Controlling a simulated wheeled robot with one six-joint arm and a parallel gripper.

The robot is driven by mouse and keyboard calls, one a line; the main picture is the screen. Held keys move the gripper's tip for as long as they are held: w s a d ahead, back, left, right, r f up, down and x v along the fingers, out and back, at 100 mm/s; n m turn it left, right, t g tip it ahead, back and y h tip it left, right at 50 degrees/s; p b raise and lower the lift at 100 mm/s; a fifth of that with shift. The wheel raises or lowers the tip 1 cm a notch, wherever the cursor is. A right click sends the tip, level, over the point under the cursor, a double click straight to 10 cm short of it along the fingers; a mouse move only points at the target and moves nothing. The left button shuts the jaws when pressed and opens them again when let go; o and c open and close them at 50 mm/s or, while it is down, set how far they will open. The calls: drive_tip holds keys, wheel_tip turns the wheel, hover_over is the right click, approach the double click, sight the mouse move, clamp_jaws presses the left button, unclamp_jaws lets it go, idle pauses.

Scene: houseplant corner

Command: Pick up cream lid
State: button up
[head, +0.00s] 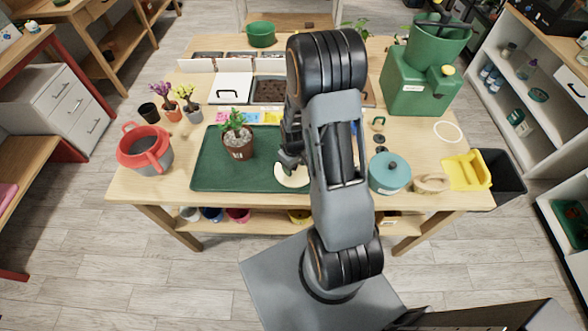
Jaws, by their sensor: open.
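A cream lid (292,179), round and pale, lies on the dark green tray (212,180) near its front edge, right of the potted plant. My gripper (288,163) is directly over or beside the lid's far side and covers part of it. I cannot tell from this view whether the fingers touch the lid or hover above it. The gripper is open. My arm hides the right part of the tray and anything behind it.
A brown pot with a green plant (238,145) stands on the tray, left of my gripper. A green dispenser (416,85) stands at the back right.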

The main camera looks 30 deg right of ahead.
drive_tip(key=c, duration=1)
drive_tip(key=shift+r, duration=0.1)
